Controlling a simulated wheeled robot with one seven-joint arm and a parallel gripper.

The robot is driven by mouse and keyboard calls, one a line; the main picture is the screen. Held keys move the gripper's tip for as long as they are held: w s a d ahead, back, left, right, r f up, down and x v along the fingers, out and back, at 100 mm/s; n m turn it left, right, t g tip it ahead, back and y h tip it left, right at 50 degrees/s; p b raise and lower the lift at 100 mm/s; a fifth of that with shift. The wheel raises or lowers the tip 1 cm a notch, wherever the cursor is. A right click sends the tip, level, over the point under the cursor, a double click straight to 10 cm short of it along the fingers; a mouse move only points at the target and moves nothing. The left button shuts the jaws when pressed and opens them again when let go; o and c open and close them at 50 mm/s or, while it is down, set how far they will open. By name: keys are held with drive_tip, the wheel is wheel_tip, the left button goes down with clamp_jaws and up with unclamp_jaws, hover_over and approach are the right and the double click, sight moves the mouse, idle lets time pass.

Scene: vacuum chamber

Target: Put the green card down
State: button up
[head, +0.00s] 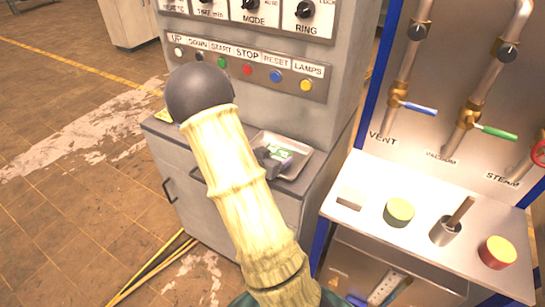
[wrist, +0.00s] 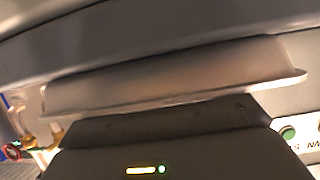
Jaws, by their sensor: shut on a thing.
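The green card (head: 282,151) shows in the head view as a small pale-green patch over a shallow metal tray (head: 293,173) on the cabinet's ledge. My gripper (head: 268,157) is shut on the card, at the tray's left side. My arm hides part of the gripper and the tray. I cannot tell whether the card touches the tray floor. In the wrist view, my dark gripper body fills the bottom, and a long pale rimmed shape that looks like the tray (wrist: 180,80) lies beyond it. The card and fingertips cannot be made out there.
A button panel (head: 245,68) with labelled coloured buttons rises behind the tray.

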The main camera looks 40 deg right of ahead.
drive_tip(key=shift+w, duration=0.1)
drive_tip(key=shift+s+d+f, duration=0.1)
drive_tip(key=shift+s+d, duration=0.05)
drive_tip(key=shift+s, duration=0.05)
drive_tip(key=o, duration=0.9)
drive_tip(key=shift+w+a, duration=0.1)
drive_tip(key=shift+a, duration=0.1)
drive_tip(key=shift+r, duration=0.25)
drive_tip(key=v, duration=1.2)
drive_tip(key=shift+f, duration=0.15)
